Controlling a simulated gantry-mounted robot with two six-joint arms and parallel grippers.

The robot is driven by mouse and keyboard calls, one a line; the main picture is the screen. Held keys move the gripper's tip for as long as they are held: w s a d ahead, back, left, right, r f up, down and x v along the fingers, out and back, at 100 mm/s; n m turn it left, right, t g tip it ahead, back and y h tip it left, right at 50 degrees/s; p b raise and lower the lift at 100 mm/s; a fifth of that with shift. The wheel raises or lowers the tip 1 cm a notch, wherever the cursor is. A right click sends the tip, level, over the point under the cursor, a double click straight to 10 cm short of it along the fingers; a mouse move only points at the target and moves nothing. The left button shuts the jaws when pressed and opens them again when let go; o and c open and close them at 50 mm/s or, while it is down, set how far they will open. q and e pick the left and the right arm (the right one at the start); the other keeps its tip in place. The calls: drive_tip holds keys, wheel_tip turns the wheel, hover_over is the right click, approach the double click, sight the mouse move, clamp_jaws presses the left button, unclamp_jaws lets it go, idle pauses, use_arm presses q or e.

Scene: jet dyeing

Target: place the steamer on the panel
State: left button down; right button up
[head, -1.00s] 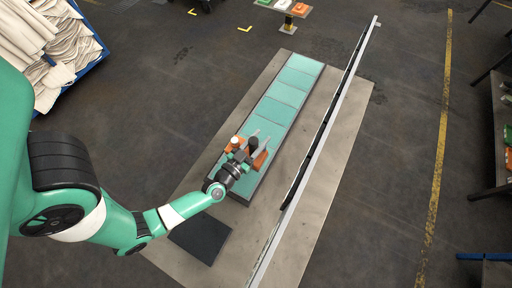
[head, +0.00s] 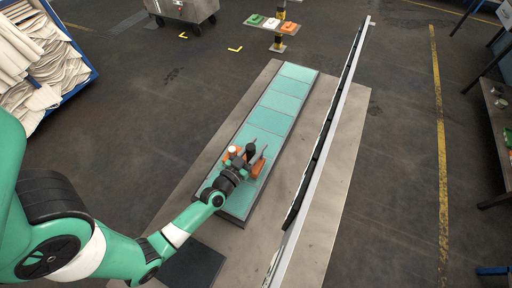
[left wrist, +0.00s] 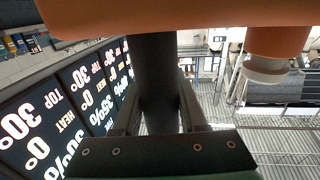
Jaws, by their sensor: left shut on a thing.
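My left gripper (head: 243,164) is shut on the steamer, an orange and black tool (head: 257,168) with a white cap. In the head view it is over the near part of the long teal panel (head: 270,120), which is split into several squares. From above I cannot tell whether the steamer touches the panel. In the left wrist view the steamer's orange body (left wrist: 180,12) fills the top, its dark handle stands between the fingers, and an orange part with a white end hangs at the right. My right gripper is not in view.
A long pale rail (head: 318,165) runs beside the panel on its right. A black mat (head: 193,262) lies at the near left of the beige base. A blue cart of cloth (head: 40,60) stands at the far left. A small stand with coloured items (head: 272,23) is at the back.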

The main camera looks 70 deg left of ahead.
use_arm(q)
drive_tip(key=shift+w+r, duration=0.1)
drive_tip(key=shift+r, duration=0.1)
drive_tip(key=shift+f, duration=0.15)
drive_tip(key=c, duration=0.9)
unclamp_jaws()
drive_tip(key=shift+f, duration=0.25)
drive_tip(key=o, duration=0.4)
drive_tip(key=shift+o, duration=0.2)
drive_tip(key=shift+r, duration=0.1)
drive_tip(key=shift+r, duration=0.2)
drive_tip(key=p+v, duration=0.1)
drive_tip(key=v, duration=1.1)
drive_tip(key=shift+p, duration=0.35)
drive_tip(key=shift+f, duration=0.1)
